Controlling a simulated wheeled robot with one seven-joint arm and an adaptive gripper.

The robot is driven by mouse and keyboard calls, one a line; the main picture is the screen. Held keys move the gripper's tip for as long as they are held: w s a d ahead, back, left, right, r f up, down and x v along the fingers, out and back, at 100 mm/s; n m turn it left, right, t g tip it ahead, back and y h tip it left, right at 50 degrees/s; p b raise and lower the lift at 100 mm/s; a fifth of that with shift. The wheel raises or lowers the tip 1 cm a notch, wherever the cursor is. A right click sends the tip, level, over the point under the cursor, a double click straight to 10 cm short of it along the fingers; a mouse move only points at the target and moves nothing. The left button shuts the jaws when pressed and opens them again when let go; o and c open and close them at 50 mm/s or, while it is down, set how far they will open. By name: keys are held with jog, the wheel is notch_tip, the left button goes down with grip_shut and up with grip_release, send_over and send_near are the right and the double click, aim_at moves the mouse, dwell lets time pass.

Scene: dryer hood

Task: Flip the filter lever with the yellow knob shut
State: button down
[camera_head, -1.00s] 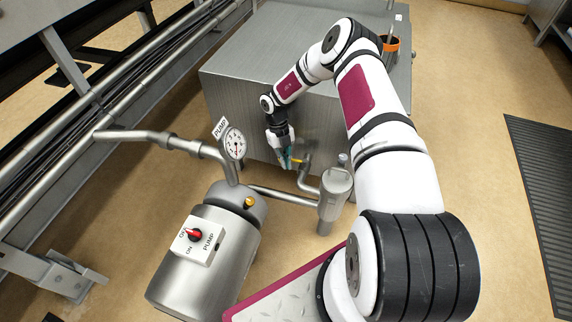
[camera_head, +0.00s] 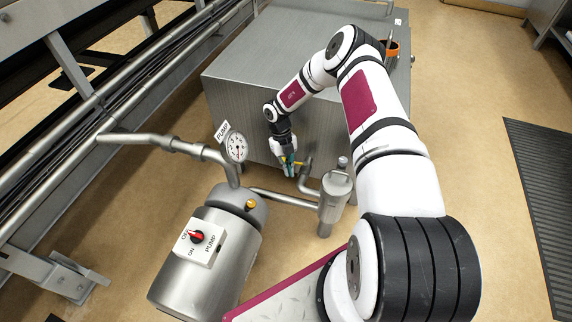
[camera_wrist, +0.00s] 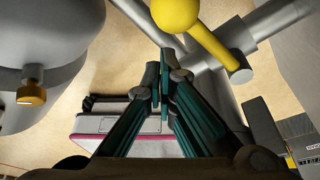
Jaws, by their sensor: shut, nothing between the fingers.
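The filter lever (camera_wrist: 213,45) is a yellow bar ending in a round yellow knob (camera_wrist: 176,12), at the top of the wrist view. Its other end meets a grey pipe joint. The filter body (camera_head: 335,200) is a grey upright cylinder to the right of my gripper.
A steel pump (camera_head: 208,255) with a red switch (camera_head: 197,237) and a brass-yellow knob (camera_head: 251,205) stands at lower left. A gauge (camera_head: 236,148) and pipes rise beside it. A large steel box (camera_head: 235,95) stands behind my gripper.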

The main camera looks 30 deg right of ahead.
jog(key=s+p+v, duration=0.1)
jog(key=p+v, duration=0.2)
jog(key=v, duration=0.6)
jog(key=shift+s+r, duration=0.3)
